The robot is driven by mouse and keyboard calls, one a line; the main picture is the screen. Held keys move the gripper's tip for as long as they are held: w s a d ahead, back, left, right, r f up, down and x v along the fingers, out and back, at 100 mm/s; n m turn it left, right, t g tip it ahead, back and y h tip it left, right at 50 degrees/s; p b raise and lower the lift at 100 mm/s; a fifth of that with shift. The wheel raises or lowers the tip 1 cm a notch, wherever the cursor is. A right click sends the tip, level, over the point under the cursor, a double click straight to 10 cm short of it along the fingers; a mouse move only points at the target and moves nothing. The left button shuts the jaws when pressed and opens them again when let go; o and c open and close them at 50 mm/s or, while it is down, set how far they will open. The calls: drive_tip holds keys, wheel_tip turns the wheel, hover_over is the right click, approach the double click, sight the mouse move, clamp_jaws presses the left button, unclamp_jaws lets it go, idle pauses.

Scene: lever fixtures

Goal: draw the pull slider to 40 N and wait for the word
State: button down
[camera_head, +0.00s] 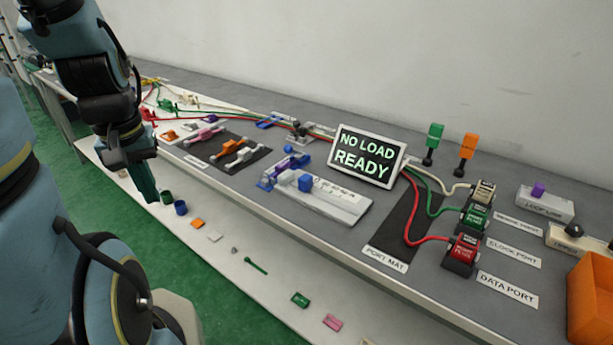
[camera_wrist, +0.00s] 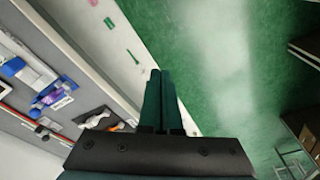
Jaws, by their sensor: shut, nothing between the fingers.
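The pull slider (camera_head: 330,203) is a pale flat fixture with a marked scale and a blue block handle (camera_head: 305,183) at its left end. It lies on the grey bench in the middle of the head view and shows at the left of the wrist view (camera_wrist: 35,80). The display (camera_head: 367,158) behind it reads "NO LOAD READY". My gripper (camera_head: 150,192) is shut and empty, pointing down beyond the bench's front edge, well to the left of the slider. Its dark green fingers (camera_wrist: 162,98) lie together in the wrist view.
A lower white shelf (camera_head: 270,285) along the bench front holds several small parts. Right of the slider are a port mat (camera_head: 387,262), cables and a red plug (camera_head: 463,252). An orange bin (camera_head: 592,300) stands far right. Orange levers (camera_head: 240,153) sit left of the slider.

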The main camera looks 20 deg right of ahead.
sight(305, 177)
drive_tip(key=c, duration=1.6)
unclamp_jaws()
